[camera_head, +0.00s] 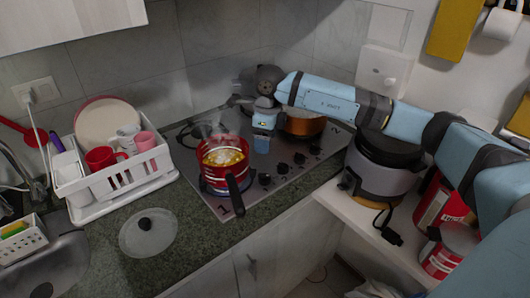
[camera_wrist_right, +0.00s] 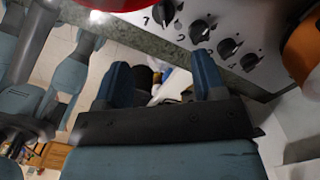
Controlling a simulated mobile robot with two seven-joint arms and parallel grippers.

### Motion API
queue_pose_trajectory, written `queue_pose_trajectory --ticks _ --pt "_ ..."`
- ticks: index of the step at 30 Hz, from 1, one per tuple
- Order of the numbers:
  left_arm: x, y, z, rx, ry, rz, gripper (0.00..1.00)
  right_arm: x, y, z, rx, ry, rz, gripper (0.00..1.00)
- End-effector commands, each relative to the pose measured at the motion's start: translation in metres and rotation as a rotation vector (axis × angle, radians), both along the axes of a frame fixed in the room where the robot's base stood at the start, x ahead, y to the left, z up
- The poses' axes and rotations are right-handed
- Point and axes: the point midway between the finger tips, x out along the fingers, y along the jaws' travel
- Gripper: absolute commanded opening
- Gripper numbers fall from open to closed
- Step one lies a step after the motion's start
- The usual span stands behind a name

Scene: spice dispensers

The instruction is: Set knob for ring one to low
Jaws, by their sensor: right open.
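The stove's knobs stand in a row along the front right of the dark hob (camera_head: 290,185); the knob nearest the red pot (camera_head: 265,180) is black. In the right wrist view the knob with a mark like "1" (camera_wrist_right: 163,13) is at the top edge, with further knobs (camera_wrist_right: 200,30) to its right. My right gripper (camera_head: 264,142) hangs over the hob, pointing down, between pot and copper pan. Its fingers (camera_wrist_right: 162,75) are open, with no knob between them. Exact knob settings are too small to read.
The pot's black handle (camera_head: 235,193) reaches toward the front edge, near the knobs. A copper pan (camera_head: 303,124) stands behind right. A glass lid (camera_head: 148,232) lies on the counter. A white dish rack (camera_head: 112,180) is left; a grey cooker (camera_head: 383,175) stands right.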

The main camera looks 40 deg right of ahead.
Motion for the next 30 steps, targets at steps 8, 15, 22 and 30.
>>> queue_pose_trajectory --ticks 8,15,22,30 --pt "0.001 0.001 0.065 0.005 -0.021 -0.003 0.66 -0.024 -0.017 -0.003 0.153 -0.14 -0.005 0.64" --pt "-0.002 0.002 0.082 0.016 -0.016 -0.007 0.66 -0.038 -0.033 -0.003 0.203 -0.245 -0.01 0.64" --pt "-0.004 0.004 0.079 0.021 -0.009 -0.008 0.66 -0.036 -0.033 -0.014 0.21 -0.264 -0.01 0.64" --pt "-0.003 0.006 0.093 0.022 -0.018 -0.004 0.66 -0.021 -0.019 -0.061 0.211 -0.26 -0.012 0.64"
